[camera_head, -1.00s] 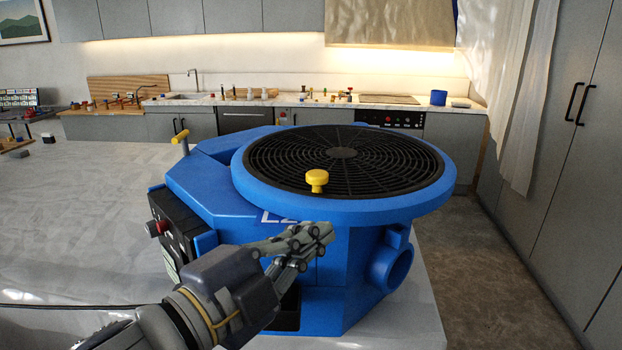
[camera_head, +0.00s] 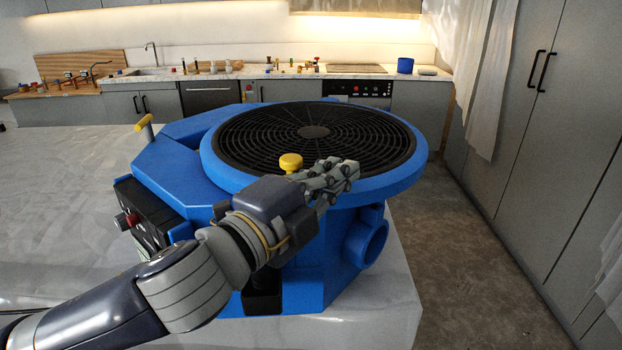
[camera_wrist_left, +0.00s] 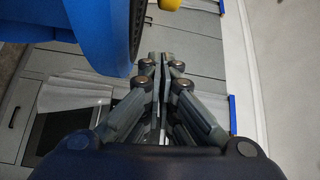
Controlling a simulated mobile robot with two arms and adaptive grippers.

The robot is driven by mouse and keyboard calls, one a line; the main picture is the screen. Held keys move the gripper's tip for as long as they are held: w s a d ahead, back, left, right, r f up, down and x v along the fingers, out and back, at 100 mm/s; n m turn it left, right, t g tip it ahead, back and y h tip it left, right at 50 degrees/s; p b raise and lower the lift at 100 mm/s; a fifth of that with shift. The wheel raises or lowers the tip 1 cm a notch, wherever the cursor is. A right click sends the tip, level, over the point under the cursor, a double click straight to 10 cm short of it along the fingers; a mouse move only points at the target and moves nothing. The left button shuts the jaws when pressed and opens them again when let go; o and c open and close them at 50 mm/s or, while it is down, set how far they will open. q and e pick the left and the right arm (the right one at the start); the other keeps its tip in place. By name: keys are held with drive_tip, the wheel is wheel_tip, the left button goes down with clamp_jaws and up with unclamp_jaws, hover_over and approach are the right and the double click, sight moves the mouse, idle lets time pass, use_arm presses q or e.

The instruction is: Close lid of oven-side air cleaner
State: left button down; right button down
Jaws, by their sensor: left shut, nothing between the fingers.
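The blue air cleaner (camera_head: 165,166) stands on the pale counter in the head view. Its round lid (camera_head: 392,190) has a blue rim and a black grille, and it lies about level over the top right of the body. A yellow knob (camera_head: 290,163) stands up at the lid's near edge. My left gripper (camera_head: 350,172) is shut and empty at the lid's near rim, just right of the knob; whether it touches the rim I cannot tell. In the left wrist view my left gripper (camera_wrist_left: 162,58) is beside the blue rim (camera_wrist_left: 98,30), with the yellow knob (camera_wrist_left: 168,4) at the top edge. My right gripper is not in view.
A yellow-topped handle (camera_head: 144,122) and a red knob (camera_head: 131,220) are on the cleaner's left side. A round blue port (camera_head: 372,243) sticks out at its right. Counter (camera_head: 60,190) to the left is clear. Grey cabinets (camera_head: 560,150) stand along the right.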

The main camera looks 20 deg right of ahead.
use_arm(q)
drive_tip(key=a, duration=0.1)
drive_tip(key=w+a, duration=0.1)
drive_tip(key=w+a+p, duration=0.1)
drive_tip(key=shift+w+a+f, duration=0.15)
drive_tip(key=shift+a+f, duration=0.05)
drive_tip(key=shift+f, duration=0.05)
drive_tip(key=shift+d, duration=0.1)
